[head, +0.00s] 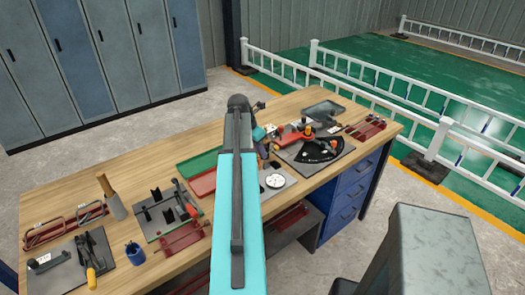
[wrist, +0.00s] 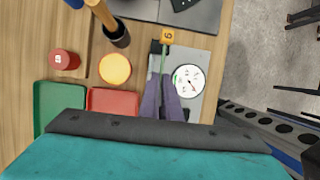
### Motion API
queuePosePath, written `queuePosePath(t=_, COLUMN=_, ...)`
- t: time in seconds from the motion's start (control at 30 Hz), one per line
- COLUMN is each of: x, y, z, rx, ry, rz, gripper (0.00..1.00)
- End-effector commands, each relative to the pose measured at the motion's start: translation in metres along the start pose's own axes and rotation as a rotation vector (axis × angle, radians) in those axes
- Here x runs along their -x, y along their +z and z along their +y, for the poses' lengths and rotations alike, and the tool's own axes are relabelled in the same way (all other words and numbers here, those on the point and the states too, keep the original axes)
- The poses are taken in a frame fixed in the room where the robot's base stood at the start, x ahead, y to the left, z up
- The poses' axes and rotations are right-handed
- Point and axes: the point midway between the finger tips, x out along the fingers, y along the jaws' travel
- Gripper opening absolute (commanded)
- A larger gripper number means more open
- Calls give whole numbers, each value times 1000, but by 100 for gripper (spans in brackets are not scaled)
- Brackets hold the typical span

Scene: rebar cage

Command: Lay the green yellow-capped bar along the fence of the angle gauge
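The green bar (wrist: 163,62) shows in the wrist view as a thin green length with a yellow cap (wrist: 167,37) marked 6 at its far end. My gripper (wrist: 162,80) has its grey fingers close together around the bar, beside a white dial (wrist: 188,80); the rest of the bar is hidden behind the fingers. The angle gauge (head: 320,149) is a black fan-shaped plate on a grey base at the right of the bench in the head view. My arm hides the gripper and bar in the head view.
Green (wrist: 58,105) and red (wrist: 112,101) trays lie left of my gripper. A red canister (wrist: 64,60) and a yellow-topped one stand near them. A grey tray (head: 322,108) and red racks (head: 366,128) lie past the gauge. Fixtures crowd the bench's left end.

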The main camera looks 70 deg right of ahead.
Motion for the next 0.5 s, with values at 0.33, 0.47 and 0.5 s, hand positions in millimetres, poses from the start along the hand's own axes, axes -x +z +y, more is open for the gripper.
queuePosePath(t=0.33, x=-5, y=0, z=2, rx=29, ry=-84, rz=2, gripper=0)
queuePosePath(t=0.47, x=-14, y=-3, z=2, rx=28, ry=-83, rz=2, gripper=0)
queuePosePath(t=0.5, x=-17, y=-4, z=2, rx=27, ry=-83, rz=2, gripper=0)
